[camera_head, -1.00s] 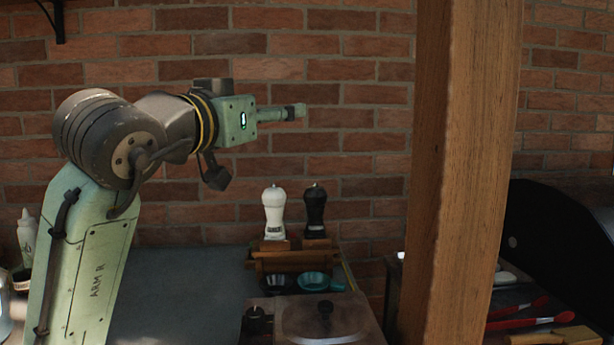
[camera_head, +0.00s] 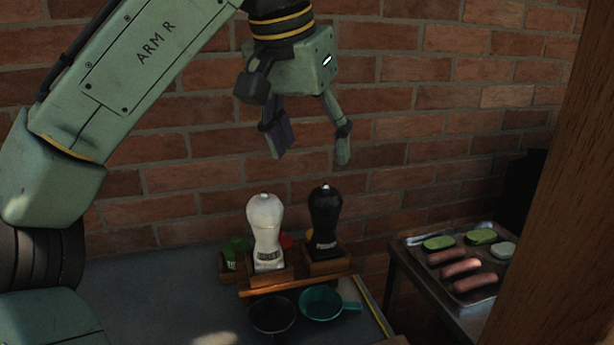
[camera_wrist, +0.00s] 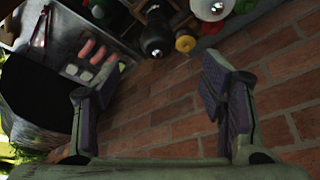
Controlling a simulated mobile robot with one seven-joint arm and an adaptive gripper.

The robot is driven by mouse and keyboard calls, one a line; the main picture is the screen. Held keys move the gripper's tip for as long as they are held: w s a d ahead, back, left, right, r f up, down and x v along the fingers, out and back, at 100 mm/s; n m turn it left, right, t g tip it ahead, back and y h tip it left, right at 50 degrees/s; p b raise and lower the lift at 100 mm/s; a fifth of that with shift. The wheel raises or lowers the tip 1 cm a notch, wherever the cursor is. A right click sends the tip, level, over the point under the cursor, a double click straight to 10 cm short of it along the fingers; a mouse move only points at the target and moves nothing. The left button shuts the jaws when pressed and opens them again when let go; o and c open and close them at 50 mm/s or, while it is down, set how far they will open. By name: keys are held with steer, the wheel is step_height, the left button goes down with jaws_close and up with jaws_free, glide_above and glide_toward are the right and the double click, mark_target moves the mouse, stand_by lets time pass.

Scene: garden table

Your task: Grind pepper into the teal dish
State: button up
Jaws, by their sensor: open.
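The black mill (camera_head: 325,215), with a small pale label too blurred to read, stands upright in a wooden rack behind the dishes; it also shows in the wrist view (camera_wrist: 156,40). The white mill (camera_head: 265,225) stands upright just left of it, and at the top edge of the wrist view (camera_wrist: 210,8). The teal dish (camera_head: 320,304) sits in front of the rack, its handle to the right; its inside is hard to see. My gripper (camera_head: 310,158) is open and empty, pointing down above the mills and apart from them.
A black dish (camera_head: 272,315) sits left of the teal one. A brick wall (camera_head: 420,110) rises behind. A tray (camera_head: 470,290) with sausages and green slices lies right, near a wooden post (camera_head: 550,230). The grey tabletop (camera_head: 165,285) at left is mostly clear.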

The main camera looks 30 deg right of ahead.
mark_target(323, 192)
steer(key=x, duration=1)
steer(key=shift+s+d+f+p, duration=0.1)
steer(key=shift+d+f+p, duration=0.05)
steer(key=shift+p, duration=0.25)
steer(key=shift+c, duration=0.6)
steer(key=c, duration=1.1)
steer(key=shift+o, duration=0.2)
steer(key=shift+m, duration=0.4)
